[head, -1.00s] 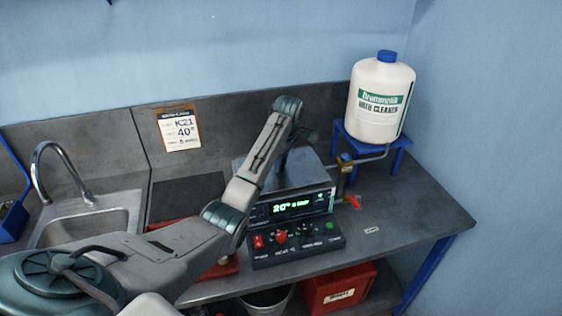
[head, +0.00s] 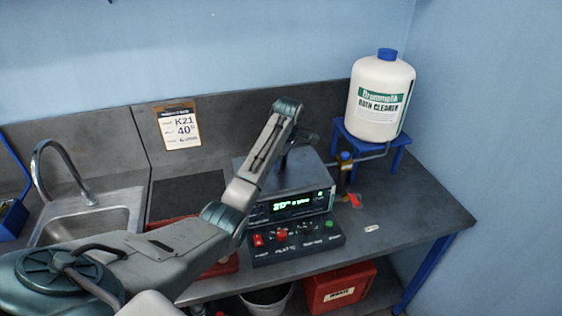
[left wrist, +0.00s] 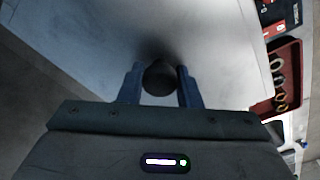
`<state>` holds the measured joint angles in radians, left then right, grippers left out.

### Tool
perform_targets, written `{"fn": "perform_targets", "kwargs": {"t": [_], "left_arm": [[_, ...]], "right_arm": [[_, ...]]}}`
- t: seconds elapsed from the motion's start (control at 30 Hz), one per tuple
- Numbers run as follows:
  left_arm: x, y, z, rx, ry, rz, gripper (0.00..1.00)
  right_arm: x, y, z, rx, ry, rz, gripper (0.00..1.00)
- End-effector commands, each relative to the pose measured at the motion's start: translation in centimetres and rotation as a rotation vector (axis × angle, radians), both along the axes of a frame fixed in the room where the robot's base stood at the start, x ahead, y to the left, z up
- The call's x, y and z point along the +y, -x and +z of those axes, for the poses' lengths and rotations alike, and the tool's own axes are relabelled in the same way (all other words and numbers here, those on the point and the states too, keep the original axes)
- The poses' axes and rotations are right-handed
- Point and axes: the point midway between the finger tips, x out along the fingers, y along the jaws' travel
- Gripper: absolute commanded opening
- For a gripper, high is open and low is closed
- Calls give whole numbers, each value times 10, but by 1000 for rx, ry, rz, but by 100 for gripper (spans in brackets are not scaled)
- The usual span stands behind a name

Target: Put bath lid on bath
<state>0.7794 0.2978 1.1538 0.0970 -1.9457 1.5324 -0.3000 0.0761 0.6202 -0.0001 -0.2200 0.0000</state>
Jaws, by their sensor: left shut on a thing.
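The bath is the boxy unit with a lit green display (head: 291,206) and a front button panel, on the bench in the head view. The bath lid (head: 305,176) is a flat grey plate at the top of the bath. In the left wrist view the lid (left wrist: 215,45) fills much of the picture, with a dark round knob (left wrist: 159,78). My left gripper (left wrist: 160,86) is shut on this knob, one blue finger on each side. In the head view my arm partly covers the bath and lid. I cannot tell whether the lid sits fully seated. My right gripper is not in view.
A white cleaner bottle (head: 380,98) stands on a blue stand (head: 398,150) at the back right, with a pipe and red-handled valve (head: 354,201) beside the bath. A sink (head: 85,222) is at left. A red tray (head: 222,268) lies beside the bath. The right bench end is mostly clear.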

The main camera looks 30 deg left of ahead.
Motion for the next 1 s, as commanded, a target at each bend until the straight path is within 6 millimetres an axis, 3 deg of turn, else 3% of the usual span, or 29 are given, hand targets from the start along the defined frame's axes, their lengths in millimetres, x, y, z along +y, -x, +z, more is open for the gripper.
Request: {"fn": "perform_targets", "kwargs": {"t": [0.17,0.2,0.3,0.5,0.63,1.0], "left_arm": [[0,0,-2,-1,0,0,0],[0,0,-1,-2,0,0,37],[0,0,-2,-1,0,0,56],[0,0,-2,0,0,0,56],[0,0,-3,1,0,0,78],[0,0,-2,0,0,0,78]], "right_arm": [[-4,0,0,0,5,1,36],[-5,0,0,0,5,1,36],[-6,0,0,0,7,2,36],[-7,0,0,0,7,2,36],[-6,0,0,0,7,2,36],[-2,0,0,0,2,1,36]]}}
